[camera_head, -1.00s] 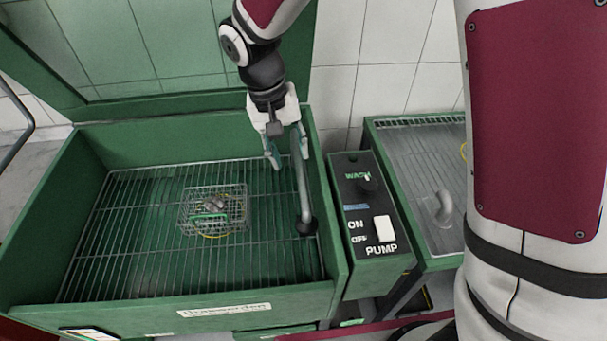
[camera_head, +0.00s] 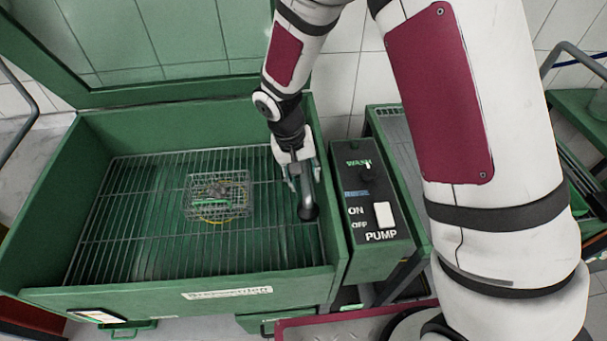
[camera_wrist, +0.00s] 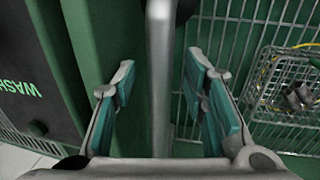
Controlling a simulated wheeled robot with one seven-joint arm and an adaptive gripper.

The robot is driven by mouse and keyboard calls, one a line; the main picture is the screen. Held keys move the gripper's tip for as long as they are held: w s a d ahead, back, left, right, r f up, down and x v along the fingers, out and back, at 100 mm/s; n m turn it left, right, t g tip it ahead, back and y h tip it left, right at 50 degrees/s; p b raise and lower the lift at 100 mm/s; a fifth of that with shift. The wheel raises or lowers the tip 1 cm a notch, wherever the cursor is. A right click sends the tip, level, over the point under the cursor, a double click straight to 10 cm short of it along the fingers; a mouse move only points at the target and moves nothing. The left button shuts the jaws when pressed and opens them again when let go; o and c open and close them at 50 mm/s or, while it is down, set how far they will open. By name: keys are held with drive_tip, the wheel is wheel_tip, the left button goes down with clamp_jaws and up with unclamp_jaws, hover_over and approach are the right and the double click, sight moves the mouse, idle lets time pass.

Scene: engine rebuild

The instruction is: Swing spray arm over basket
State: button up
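The spray arm (camera_head: 311,190) is a grey tube with a dark round nozzle end, at the right side of the green wash tank. In the wrist view the tube (camera_wrist: 160,80) runs upright between my two teal-padded fingers, with gaps on both sides. My gripper (camera_head: 301,180) is open around it; part of the tube is hidden behind the gripper in the head view. The wire basket (camera_head: 218,197) stands on the tank's rack, left of the nozzle. It also shows at the right of the wrist view (camera_wrist: 285,85) with small metal parts inside.
The green tank's front wall (camera_head: 200,283) and raised lid (camera_head: 160,40) frame the rack. A control box (camera_head: 370,215) with a WASH knob and a PUMP switch stands right of the tank, close to my gripper. The rack (camera_head: 120,215) left of the basket is clear.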

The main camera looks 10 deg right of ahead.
clamp_jaws()
drive_tip(key=shift+a, duration=0.15)
drive_tip(key=w+a+m+g+b, duration=0.1)
drive_tip(key=w+a+m+b, duration=0.3)
drive_tip(key=a, duration=0.5)
drive_tip(key=w+a+m+y+b, duration=0.1)
drive_tip(key=w+a+m+b, duration=0.3)
drive_tip(key=a, duration=0.6)
drive_tip(key=shift+w+a+m+g+b, duration=0.3)
drive_tip(key=shift+w+m+g, duration=0.1)
drive_tip(key=shift+w+m, duration=1.1)
drive_tip(key=shift+r, duration=0.1)
